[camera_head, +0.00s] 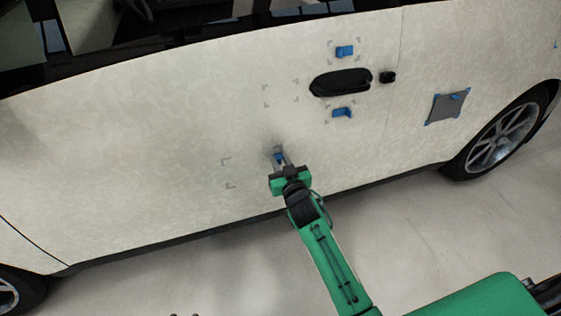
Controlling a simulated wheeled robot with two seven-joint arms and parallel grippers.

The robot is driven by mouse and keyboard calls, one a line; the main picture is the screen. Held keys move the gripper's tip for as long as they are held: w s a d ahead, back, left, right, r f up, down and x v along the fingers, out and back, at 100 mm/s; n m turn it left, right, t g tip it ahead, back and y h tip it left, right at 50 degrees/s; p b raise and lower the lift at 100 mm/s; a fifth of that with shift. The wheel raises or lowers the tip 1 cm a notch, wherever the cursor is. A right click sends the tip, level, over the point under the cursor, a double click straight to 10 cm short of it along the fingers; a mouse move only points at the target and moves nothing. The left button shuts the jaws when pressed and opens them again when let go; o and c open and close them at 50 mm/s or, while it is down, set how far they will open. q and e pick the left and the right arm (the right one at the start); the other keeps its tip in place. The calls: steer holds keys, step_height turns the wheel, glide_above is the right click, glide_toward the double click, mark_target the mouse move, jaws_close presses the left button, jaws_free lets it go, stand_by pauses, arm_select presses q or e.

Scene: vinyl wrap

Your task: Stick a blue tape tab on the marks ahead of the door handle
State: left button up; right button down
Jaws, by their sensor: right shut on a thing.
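My right gripper (279,163) is green and dark, in front of the lower door panel. It is shut on a small blue tape tab (278,156), which shows between the fingertips. Whether the tab touches the panel cannot be told. The black door handle (341,83) is above and to the right of the gripper. Grey corner marks (267,88) are on the pale door just left of the handle, with no tab between them. One blue tab (345,51) is above the handle and another (342,113) is below it, each inside corner marks. My left gripper is not in view.
A grey square patch (447,107) with blue tabs at its corners is on the panel to the right. Larger corner marks (227,172) are left of my gripper. A black round part (388,77) is right of the handle. The floor (420,230) below is clear.

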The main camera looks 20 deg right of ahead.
steer(key=shift+s+p, duration=0.45)
steer(key=shift+s, duration=0.25)
stand_by(0.3)
steer(key=s+p, duration=0.3)
steer(key=s, duration=0.3)
steer(key=shift+s+d, duration=0.15)
steer(key=shift+s, duration=0.25)
stand_by(0.5)
